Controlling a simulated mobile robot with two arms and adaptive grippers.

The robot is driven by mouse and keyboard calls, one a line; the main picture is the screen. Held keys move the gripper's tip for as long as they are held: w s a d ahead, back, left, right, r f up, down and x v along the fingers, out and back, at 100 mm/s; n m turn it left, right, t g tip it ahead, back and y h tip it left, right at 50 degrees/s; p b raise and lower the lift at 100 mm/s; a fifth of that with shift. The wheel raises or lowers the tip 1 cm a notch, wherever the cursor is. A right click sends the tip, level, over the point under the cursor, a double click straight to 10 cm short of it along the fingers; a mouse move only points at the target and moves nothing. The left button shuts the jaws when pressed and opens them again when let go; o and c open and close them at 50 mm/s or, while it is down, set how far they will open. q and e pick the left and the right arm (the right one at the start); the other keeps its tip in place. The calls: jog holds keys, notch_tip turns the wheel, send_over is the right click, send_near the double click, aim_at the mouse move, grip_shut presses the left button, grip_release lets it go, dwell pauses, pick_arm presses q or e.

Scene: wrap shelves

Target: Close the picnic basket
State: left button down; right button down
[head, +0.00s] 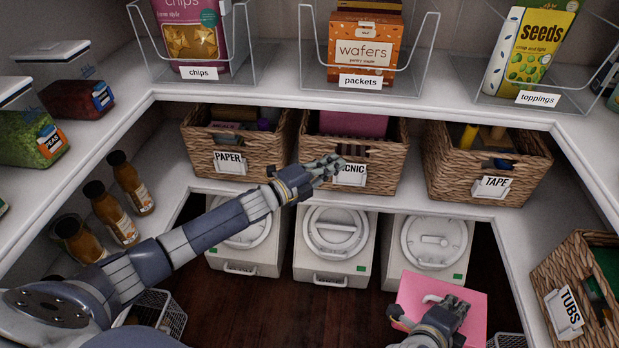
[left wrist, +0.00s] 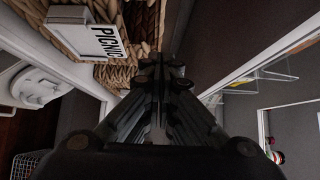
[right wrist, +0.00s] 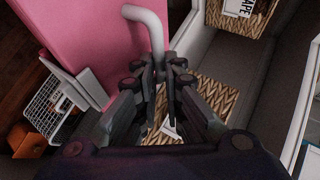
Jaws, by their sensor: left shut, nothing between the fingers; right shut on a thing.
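The picnic basket (head: 382,180) is the wicker basket in the middle of the lower shelf, with a white PICNIC label and a pink item (head: 352,123) inside it. It also shows in the left wrist view (left wrist: 70,12). My left gripper (head: 335,165) is shut and empty in front of the basket, covering part of the label. I cannot tell whether it touches. My right gripper (head: 455,312) is at the lower right, shut on the white handle (right wrist: 152,30) of a pink flat-faced object (head: 470,305), held in front of the shelves. The basket's inside is mostly hidden.
The PAPER basket (head: 262,160) and TAPE basket (head: 450,185) flank the picnic basket. The TUBS basket (head: 545,275) is on the right shelf. White lidded bins (head: 335,270) stand below. Bottles (head: 130,185) line the left shelf. Clear acrylic holders (head: 310,45) stand on the shelf above.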

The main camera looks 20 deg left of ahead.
pick_arm(q)
jog(key=v, duration=0.7)
jog(key=shift+s+p, duration=0.25)
jog(key=shift+p, duration=0.15)
